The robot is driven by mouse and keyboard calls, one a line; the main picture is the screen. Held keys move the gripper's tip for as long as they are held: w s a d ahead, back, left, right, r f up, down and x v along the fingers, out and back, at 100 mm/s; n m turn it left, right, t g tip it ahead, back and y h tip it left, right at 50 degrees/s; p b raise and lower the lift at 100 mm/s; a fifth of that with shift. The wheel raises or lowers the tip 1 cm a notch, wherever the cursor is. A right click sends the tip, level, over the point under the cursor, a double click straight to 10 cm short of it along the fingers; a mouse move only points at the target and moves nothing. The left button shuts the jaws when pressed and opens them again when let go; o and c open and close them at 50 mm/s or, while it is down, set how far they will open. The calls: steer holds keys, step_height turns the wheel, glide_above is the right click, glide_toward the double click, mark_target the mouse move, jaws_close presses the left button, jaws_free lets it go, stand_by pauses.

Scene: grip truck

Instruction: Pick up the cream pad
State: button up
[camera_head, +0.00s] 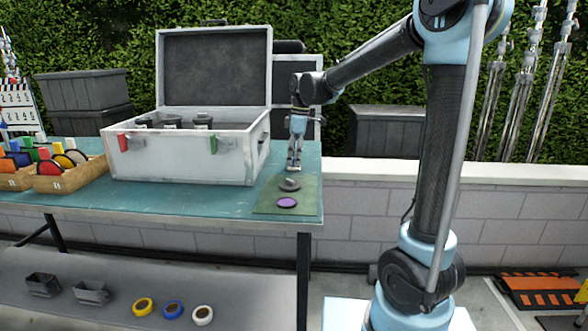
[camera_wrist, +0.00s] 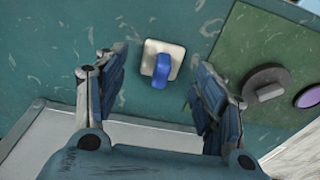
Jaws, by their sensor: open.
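The cream pad (camera_wrist: 151,64) is a small square block with a blue handle (camera_wrist: 163,69) on top. In the wrist view it lies on the teal table, between and a little beyond my two fingers. My gripper (camera_head: 294,164) is open and points down just above the table, right of the silver case. Its fingers stand on either side of the pad in the wrist view, with nothing held. I cannot make out the pad in the head view, where my gripper appears to cover it.
A green mat (camera_head: 264,207) beside my gripper bears a grey round piece (camera_head: 290,184) and a purple disc (camera_head: 287,202). The open silver case (camera_head: 180,165) stands close on the left. Baskets (camera_head: 70,178) with coloured items sit at the table's far left.

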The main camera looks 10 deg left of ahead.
steer(key=shift+a+f, duration=0.1)
steer(key=shift+f, duration=0.7)
steer(key=c, duration=1.1)
steer(key=shift+r, duration=0.1)
steer(key=shift+c, duration=0.2)
step_height(320, 180, up, 10)
steer(key=shift+f, duration=0.1)
